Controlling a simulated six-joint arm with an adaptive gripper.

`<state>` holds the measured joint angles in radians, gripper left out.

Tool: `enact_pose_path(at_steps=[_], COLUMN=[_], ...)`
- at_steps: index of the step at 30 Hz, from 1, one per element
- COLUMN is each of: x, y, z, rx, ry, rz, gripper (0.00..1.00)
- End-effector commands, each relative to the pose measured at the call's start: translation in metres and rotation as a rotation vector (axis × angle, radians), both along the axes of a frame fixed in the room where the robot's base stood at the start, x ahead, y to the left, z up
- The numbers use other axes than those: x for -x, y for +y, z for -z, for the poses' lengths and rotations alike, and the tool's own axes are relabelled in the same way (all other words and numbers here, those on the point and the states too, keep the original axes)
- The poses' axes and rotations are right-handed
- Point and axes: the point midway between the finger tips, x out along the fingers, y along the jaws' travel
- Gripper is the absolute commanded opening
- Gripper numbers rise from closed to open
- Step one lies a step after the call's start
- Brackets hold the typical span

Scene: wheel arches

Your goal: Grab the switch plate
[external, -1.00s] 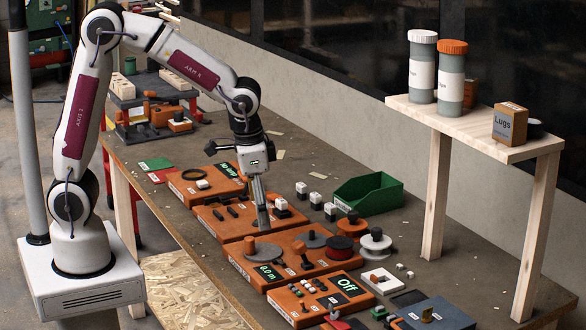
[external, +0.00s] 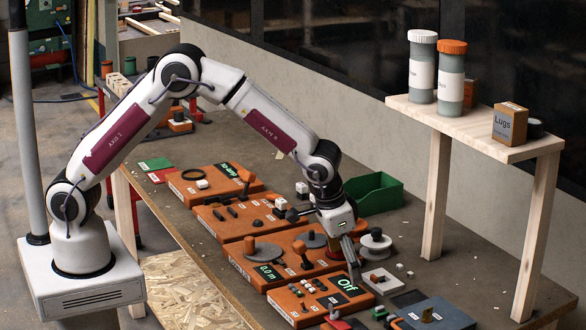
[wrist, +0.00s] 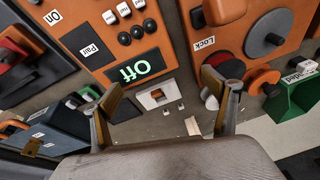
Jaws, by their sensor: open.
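The switch plate, a small white square plate with an orange-brown rocker, lies flat on the bench top. It shows in the wrist view (wrist: 159,96) just beyond the panel with the Off display, and in the external view (external: 381,282) to the right of that panel. My gripper (external: 357,277) is open and points down close to the plate's left side in the external view. In the wrist view, my gripper's fingers (wrist: 166,92) are spread wide, with the plate showing between them and nothing held. Contact between fingers and plate is not visible.
The orange Off panel (external: 306,307) is close by on the left. Small white cubes (wrist: 181,106) lie beside the plate. A white spool (external: 375,243) and green bin (external: 372,194) stand behind. A blue-grey box (external: 440,315) is in front. A wooden shelf (external: 480,125) stands at right.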

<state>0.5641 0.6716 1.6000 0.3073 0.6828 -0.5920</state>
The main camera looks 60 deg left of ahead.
Motion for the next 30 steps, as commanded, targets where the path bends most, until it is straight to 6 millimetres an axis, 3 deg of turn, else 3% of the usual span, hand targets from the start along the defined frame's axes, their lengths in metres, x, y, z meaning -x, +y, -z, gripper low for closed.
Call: enact_pose_path(at_steps=[3,7,24,30], x=[-0.023,-0.039,-0.041,-0.045], y=[-0.011,-0.019,-0.021,-0.021], z=[-0.011,-0.024,-0.025,-0.016], rx=[0.038,0.082,0.115,0.114], ry=[-0.056,-0.104,-0.118,-0.117], rz=[-0.046,-0.101,-0.173,-0.174], gripper=[0.86,0.86,0.86,0.86])
